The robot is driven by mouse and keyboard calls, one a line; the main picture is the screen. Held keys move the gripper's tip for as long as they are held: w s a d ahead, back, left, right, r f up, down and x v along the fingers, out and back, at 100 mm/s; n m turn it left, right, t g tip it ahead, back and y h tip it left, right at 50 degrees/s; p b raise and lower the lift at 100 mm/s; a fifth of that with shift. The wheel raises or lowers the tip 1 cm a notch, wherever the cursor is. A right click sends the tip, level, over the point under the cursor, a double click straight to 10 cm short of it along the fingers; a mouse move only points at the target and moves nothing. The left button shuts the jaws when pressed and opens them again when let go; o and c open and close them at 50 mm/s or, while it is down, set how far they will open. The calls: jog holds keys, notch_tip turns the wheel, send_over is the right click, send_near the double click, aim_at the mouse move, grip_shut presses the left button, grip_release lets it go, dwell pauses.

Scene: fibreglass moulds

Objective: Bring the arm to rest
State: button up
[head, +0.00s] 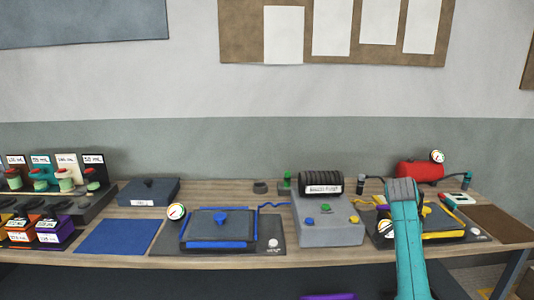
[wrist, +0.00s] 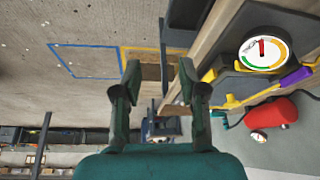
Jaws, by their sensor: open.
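My gripper (wrist: 160,78) shows in the wrist view with its two dark green fingers spread apart and nothing held between them. Beyond the fingers are the bench edge and the floor. In the head view my teal arm (head: 408,250) rises at the right, in front of the mould with the yellow edge (head: 445,235), and hides part of it. The gripper itself is not clear in the head view.
A blue-edged mould (head: 218,242), a grey pump unit (head: 325,230) and a red tank (head: 420,172) stand on the bench. A blue mat (head: 117,237) and a brown mat (head: 500,223) lie bare. A dial gauge (wrist: 263,52) is close at right in the wrist view.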

jog(key=s+a+f+n+t, duration=0.2)
jog(key=s+a+f, duration=0.15)
jog(key=f, duration=0.75)
jog(key=s+a+f+n+t, duration=0.1)
jog(key=s+a+f+n, duration=0.25)
jog(key=f, duration=0.85)
jog(key=s+a+f+n+t+y, duration=0.1)
jog(key=s+a+f, duration=0.25)
jog(key=s, duration=0.25)
jog(key=s+a+f+n+t, duration=0.1)
jog(key=s+a+f+t, duration=0.1)
jog(key=s+f, duration=0.3)
jog(key=s+a+f+n+t+y, duration=0.1)
jog(key=s+a+f+n, duration=0.15)
jog(key=s, duration=0.55)
jog(key=s+a+r+n+t+y, duration=0.1)
jog(key=s+a+r+t, duration=0.2)
jog(key=s, duration=0.7)
jog(key=s+a+r+n, duration=0.2)
jog(key=s+a, duration=0.3)
jog(key=s, duration=0.6)
jog(key=s+a+r+n+t+y, duration=0.1)
jog(key=s+r+n+t, duration=0.1)
jog(key=s+r, duration=1.2)
notch_tip(320, 180, up, 5)
jog(key=shift+s+a+f+t+y, duration=0.15)
jog(key=shift+s+a+t+y, duration=0.2)
jog(key=shift+t, duration=0.35)
jog(key=shift+w, duration=0.1)
